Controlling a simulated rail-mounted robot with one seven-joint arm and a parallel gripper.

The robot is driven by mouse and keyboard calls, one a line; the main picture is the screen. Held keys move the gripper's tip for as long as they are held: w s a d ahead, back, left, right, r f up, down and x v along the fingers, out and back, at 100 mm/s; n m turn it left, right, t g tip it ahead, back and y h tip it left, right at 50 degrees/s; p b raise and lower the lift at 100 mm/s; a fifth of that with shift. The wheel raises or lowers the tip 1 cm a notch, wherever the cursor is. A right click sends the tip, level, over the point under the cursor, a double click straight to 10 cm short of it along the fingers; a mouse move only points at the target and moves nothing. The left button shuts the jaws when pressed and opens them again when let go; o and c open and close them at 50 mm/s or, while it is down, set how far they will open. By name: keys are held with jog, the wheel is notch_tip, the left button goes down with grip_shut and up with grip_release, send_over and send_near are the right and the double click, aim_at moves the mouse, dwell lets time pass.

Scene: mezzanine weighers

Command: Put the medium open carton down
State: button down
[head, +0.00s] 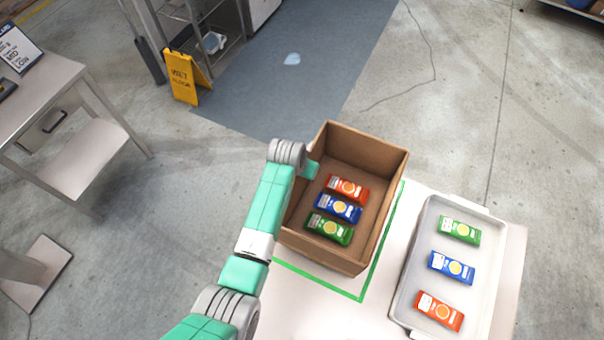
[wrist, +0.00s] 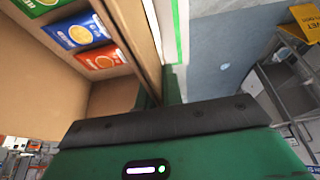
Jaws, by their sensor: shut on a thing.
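The medium open carton (head: 365,150) is a brown box with its top open, at the middle of the head view. A red, a blue and a green packet lie in a row inside it. My gripper (head: 311,170) is shut on the carton's left wall, near its far corner. In the wrist view the carton (wrist: 40,90) fills the left side, its wall running up to my gripper (wrist: 165,92). The carton is over a green outline (head: 322,285) on the white table and hides part of it. I cannot tell whether its base touches the table.
A pale tray (head: 402,290) with a green, a blue and a red packet stands on the table (head: 290,305), right of the carton. A yellow wet-floor sign (head: 184,78) stands on the floor at the upper left. A grey side table (head: 40,88) is at the left.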

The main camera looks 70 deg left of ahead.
jog(key=shift+f, duration=1.65)
jog(key=c, duration=2)
grip_release()
jog(key=shift+f, duration=0.2)
jog(key=o, duration=0.5)
jog(key=shift+c, duration=0.2)
jog(key=p+v, duration=0.1)
jog(key=v, duration=1.1)
jog(key=shift+r, duration=0.2)
